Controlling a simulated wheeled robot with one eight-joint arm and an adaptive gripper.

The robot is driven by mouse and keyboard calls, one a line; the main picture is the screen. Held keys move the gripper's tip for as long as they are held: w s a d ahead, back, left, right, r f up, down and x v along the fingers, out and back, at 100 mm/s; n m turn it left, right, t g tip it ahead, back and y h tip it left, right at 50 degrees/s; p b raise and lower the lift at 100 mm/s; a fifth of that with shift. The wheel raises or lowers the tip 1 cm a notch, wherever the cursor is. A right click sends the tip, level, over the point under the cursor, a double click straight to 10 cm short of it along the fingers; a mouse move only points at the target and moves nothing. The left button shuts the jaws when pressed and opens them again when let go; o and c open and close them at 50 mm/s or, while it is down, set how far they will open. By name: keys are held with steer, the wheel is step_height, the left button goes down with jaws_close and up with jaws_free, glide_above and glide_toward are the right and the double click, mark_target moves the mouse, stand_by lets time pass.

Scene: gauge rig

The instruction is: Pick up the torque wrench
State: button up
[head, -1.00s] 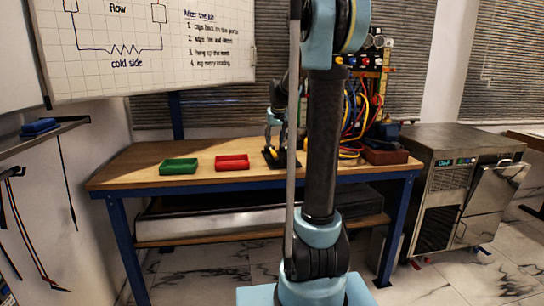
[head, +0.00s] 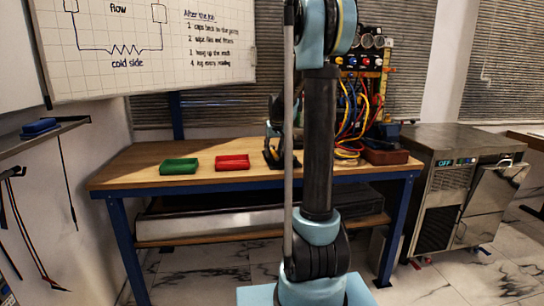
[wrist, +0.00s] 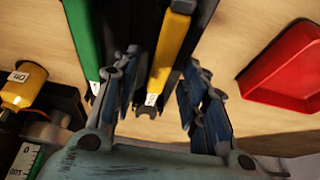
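A tool with a yellow handle (wrist: 175,45), a small white label and a dark forked end lies between my fingers in the wrist view. A green-handled tool (wrist: 84,40) lies just left of my left finger. Both lie against dark parts that look like a holder; I cannot tell for sure which tool is the torque wrench. My gripper (wrist: 163,60) is open, with its two fingers on either side of the yellow tool and gaps visible. In the head view my arm hides most of the gripper and the tools near the dark holder (head: 271,157).
A red tray (head: 232,162) and a green tray (head: 179,166) sit on the wooden bench (head: 135,170). The gauge rig (head: 362,95) with coloured hoses stands right. A yellow bottle (wrist: 22,86) is at left in the wrist view. Bare bench lies around the trays.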

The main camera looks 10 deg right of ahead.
steer(key=shift+f, duration=0.25)
stand_by(0.3)
jaws_close()
